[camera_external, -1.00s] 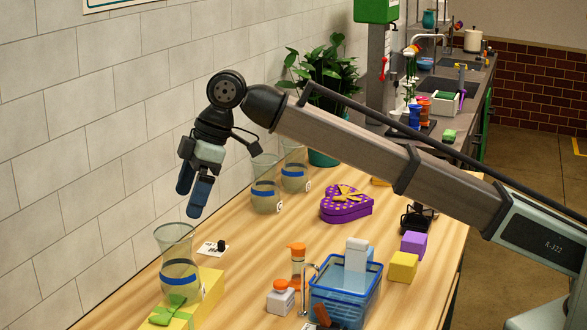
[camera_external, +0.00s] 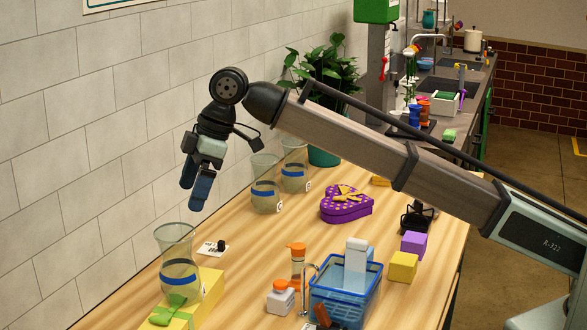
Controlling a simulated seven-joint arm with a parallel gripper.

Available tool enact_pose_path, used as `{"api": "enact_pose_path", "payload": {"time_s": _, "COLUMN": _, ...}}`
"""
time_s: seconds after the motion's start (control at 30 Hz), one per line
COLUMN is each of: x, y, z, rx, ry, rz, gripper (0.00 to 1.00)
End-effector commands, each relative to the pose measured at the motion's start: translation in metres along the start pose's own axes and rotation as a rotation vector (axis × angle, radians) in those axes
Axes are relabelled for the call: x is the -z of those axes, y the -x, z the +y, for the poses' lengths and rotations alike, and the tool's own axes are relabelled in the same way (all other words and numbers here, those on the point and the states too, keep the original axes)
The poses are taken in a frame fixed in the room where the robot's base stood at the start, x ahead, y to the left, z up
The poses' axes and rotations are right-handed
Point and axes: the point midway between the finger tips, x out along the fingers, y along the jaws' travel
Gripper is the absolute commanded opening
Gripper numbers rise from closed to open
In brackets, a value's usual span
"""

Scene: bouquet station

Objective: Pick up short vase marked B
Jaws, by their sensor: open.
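Three clear glass vases with blue bands show. One vase (camera_external: 179,265) stands on a yellow box with a green ribbon (camera_external: 196,300) at the front left. Two more vases, one in front (camera_external: 265,185) and one behind it (camera_external: 294,165), stand on the table near the wall. Each has a small white tag, but the letters are too small to read, so I cannot tell which is B. My gripper (camera_external: 194,197) is open and empty, pointing down in the air above and behind the front-left vase. It touches nothing.
A purple heart-shaped box (camera_external: 346,204) lies mid-table. A blue basket (camera_external: 345,300) with bottles beside it stands at the front. Purple (camera_external: 414,244) and yellow (camera_external: 403,267) blocks sit to its right. A white card (camera_external: 213,248) lies near the wall. A potted plant (camera_external: 327,75) stands behind.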

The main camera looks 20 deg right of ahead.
Motion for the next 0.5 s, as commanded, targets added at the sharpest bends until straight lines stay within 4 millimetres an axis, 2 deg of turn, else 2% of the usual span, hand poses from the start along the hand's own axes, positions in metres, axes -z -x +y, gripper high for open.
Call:
{"api": "enact_pose_path", "payload": {"time_s": 0.03, "x": -0.008, "y": 0.003, "z": 0.021, "rx": -0.010, "ry": -0.024, "rz": -0.001, "gripper": 1.00}}
{"api": "enact_pose_path", "payload": {"time_s": 0.27, "x": -0.061, "y": 0.019, "z": 0.130, "rx": -0.059, "ry": -0.150, "rz": -0.005, "gripper": 1.00}}
{"api": "enact_pose_path", "payload": {"time_s": 0.5, "x": -0.138, "y": 0.041, "z": 0.236, "rx": -0.112, "ry": -0.287, "rz": -0.011, "gripper": 1.00}}
